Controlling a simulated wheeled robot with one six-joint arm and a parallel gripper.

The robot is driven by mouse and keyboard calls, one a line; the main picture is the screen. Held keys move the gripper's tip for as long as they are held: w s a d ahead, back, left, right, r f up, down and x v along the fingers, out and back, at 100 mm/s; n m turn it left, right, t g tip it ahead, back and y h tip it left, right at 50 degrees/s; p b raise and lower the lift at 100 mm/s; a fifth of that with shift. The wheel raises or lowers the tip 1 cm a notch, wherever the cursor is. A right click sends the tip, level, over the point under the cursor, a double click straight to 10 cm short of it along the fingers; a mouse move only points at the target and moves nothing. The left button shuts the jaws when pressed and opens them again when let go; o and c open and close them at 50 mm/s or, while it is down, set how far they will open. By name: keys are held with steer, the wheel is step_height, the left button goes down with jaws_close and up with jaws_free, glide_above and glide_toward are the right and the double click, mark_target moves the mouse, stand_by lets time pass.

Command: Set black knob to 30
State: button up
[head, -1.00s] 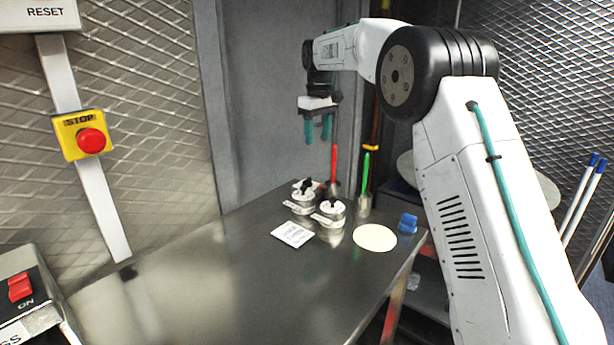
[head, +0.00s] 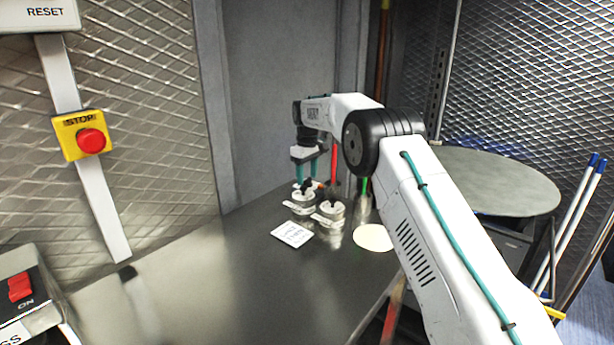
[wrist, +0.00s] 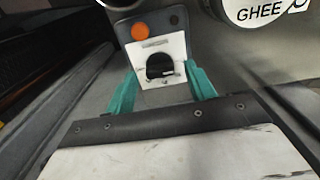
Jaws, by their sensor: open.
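In the wrist view, a black knob (wrist: 160,66) sits on a white plate (wrist: 145,50), between the two teal fingers and beyond their tips. A small pale mark shows at its right side, but I cannot read any scale or setting. My gripper (wrist: 160,88) is open, with nothing between its fingers.
Two lidded metal pots (head: 331,212) stand close by; one lid in the wrist view reads GHEE (wrist: 262,12). An orange round part (wrist: 140,32) is beside the knob. A white card (head: 292,235) and pale disc (head: 374,238) lie in front. The counter's left front (head: 190,290) is clear.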

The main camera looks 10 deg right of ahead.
steer(key=shift+f, duration=0.3)
steer(key=c, duration=1)
